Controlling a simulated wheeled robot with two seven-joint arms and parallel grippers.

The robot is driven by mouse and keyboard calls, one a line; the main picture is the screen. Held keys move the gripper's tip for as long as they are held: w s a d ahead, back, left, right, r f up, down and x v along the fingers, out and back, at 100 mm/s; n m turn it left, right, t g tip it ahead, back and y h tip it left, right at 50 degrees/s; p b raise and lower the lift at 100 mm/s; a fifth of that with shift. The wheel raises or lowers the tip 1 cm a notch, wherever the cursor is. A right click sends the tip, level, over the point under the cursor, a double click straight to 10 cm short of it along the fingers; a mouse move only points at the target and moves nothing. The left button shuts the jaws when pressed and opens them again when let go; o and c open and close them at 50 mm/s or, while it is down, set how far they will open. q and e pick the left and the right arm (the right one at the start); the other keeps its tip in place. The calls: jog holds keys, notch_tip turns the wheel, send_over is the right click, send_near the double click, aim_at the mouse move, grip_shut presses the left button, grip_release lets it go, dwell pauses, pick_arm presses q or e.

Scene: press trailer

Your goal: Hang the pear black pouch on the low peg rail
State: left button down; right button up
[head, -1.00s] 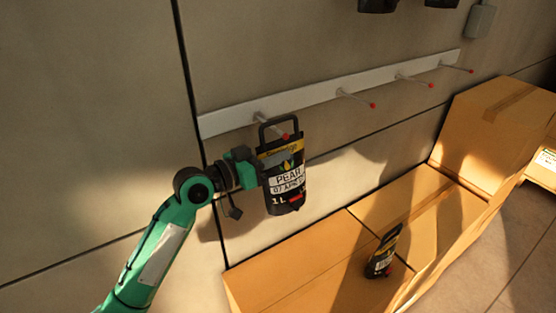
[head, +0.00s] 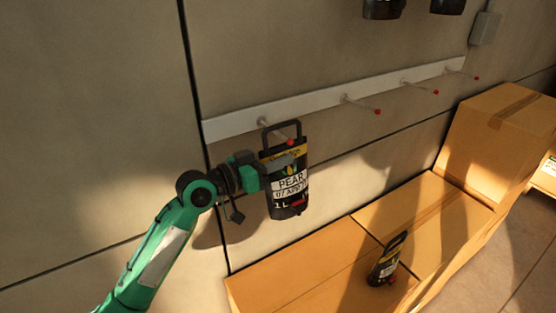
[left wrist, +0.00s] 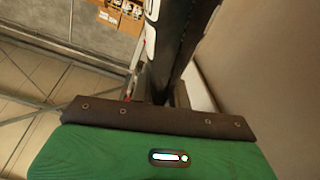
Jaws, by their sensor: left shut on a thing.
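The pear black pouch (head: 287,186), labelled PEAR, hangs upright from my left gripper (head: 268,172), which is shut on its left side. Its handle loop (head: 282,130) stands at the leftmost peg of the low peg rail (head: 330,98). The peg's red tip (head: 291,142) shows within or in front of the loop. I cannot tell whether the handle bears on the peg. In the left wrist view the pouch (left wrist: 180,45) shows edge-on, dark, between the jaws. My right gripper is not in view.
Three more pegs on the rail, such as one at centre (head: 362,104), are empty. A second black pouch (head: 387,260) stands on the cardboard boxes (head: 300,285) below. A taller box (head: 505,130) is at right. Dark items (head: 384,9) hang above.

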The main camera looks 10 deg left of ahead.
pick_arm(q)
jog(key=shift+w+a+f+b, duration=0.3)
jog(key=shift+f+b, duration=0.25)
jog(key=shift+b, duration=0.15)
dwell(0.5)
